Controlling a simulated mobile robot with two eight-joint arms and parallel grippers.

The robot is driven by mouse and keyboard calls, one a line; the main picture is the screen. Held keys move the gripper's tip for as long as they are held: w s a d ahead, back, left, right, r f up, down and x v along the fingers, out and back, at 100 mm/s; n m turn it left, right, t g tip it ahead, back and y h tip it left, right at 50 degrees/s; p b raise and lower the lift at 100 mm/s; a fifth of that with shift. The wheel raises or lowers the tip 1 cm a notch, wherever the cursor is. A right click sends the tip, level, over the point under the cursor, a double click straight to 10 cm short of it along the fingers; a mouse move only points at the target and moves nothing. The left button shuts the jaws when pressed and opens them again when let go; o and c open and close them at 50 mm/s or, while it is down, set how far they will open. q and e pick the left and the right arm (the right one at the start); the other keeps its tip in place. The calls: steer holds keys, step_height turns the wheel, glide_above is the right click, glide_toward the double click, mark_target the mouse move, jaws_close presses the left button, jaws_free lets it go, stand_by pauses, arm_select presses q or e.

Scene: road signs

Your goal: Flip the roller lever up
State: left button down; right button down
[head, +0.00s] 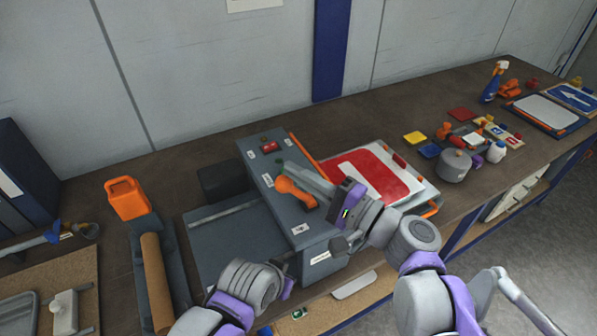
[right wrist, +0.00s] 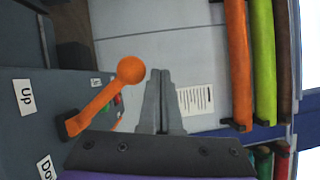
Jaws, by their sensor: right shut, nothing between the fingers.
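The roller lever (head: 298,193) is orange with a round knob, on the grey machine box (head: 270,175) at the table's middle. In the right wrist view the lever (right wrist: 98,103) slants from a dark pivot on the panel to its knob. An "Up" label (right wrist: 25,97) and a partly cut-off label (right wrist: 46,168) beginning "Do" are on the panel. My right gripper (head: 283,165) is shut and empty, its fingers just beside the knob; the fingertips (right wrist: 160,73) look apart from it. My left gripper (head: 285,283) is low near the machine's front, its fingers unclear.
A red and white sign (head: 370,174) lies right of the machine. A grey pot (head: 454,166) and several small items are farther right. Bare tabletop shows behind the machine.

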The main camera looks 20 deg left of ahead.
steer(key=shift+d, duration=0.1)
steer(key=b+v, duration=0.1)
steer(key=v, duration=0.9)
steer(key=shift+d, duration=0.3)
steer(key=shift+s+f, duration=0.1)
steer(key=s+d+f+n+h, duration=0.1)
steer(key=d+f+h, duration=0.2)
steer(key=f, duration=0.3)
steer(key=s+d+f+h, duration=0.2)
steer(key=d+f+h, duration=0.1)
steer(key=f, duration=0.3)
steer(key=s+d+f+n+h, duration=0.1)
steer(key=d+f+h, duration=0.25)
steer(key=f, duration=0.25)
steer(key=s+d+f+n+t+h, duration=0.1)
steer(key=d+f+h, duration=0.2)
steer(key=d, duration=0.5)
steer(key=s+d+f+n+h, duration=0.1)
steer(key=s+d+f+h, duration=0.1)
steer(key=d+f+h, duration=0.2)
steer(key=d+h, duration=0.2)
steer(key=d, duration=0.2)
steer(key=shift+f+n+t, duration=0.15)
steer(key=shift+n+t, duration=0.25)
